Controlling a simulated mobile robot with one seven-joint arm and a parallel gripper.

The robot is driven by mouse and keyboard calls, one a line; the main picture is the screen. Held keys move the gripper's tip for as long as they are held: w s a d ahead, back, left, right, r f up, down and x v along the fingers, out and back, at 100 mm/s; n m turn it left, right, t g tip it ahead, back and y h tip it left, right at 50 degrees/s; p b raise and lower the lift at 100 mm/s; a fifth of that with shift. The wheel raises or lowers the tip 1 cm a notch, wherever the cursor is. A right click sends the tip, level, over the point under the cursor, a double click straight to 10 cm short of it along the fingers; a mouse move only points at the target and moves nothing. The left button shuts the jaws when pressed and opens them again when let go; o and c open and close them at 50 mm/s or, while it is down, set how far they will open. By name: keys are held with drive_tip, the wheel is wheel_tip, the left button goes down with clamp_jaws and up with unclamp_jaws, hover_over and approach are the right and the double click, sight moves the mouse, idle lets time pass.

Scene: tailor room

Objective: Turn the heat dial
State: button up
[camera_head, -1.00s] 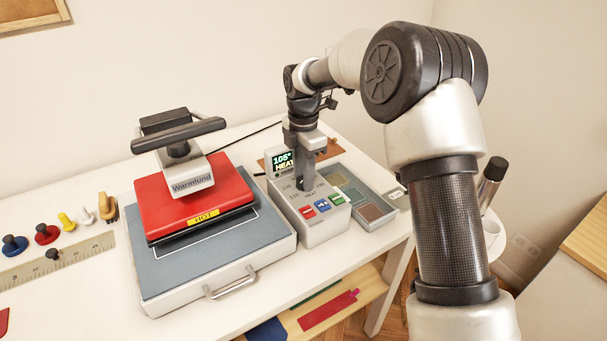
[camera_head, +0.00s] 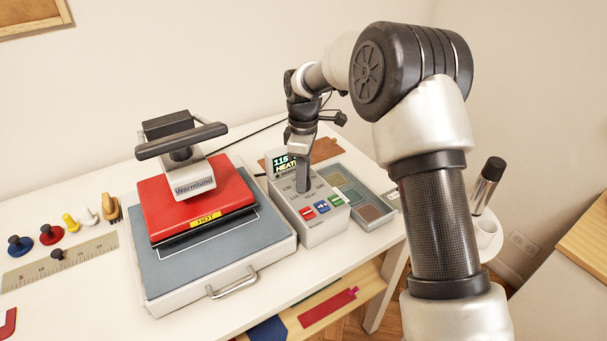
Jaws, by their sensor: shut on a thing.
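The grey control box (camera_head: 322,229) stands on the white table, to the right of the heat press. Its small display (camera_head: 284,164) reads about 115° with "HEAT" under it, partly covered by my gripper. My gripper (camera_head: 303,188) points down over the box's top face and is shut on the heat dial. The dial itself is hidden by the fingers; printed numbers show around it. Red, blue and green buttons (camera_head: 322,206) sit in front of the gripper on the same face.
The heat press with its red upper plate (camera_head: 190,200), marked HOT, stands close on the left. A tray of coloured swatches (camera_head: 355,202) lies close on the right.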

drive_tip(key=shift+m, duration=1.5)
drive_tip(key=o, duration=1)
drive_tip(key=shift+o, duration=0.2)
drive_tip(key=shift+r, duration=0.1)
wheel_tip(320, 180, up, 17)
drive_tip(key=p, duration=0.1)
drive_tip(key=shift+r, duration=0.15)
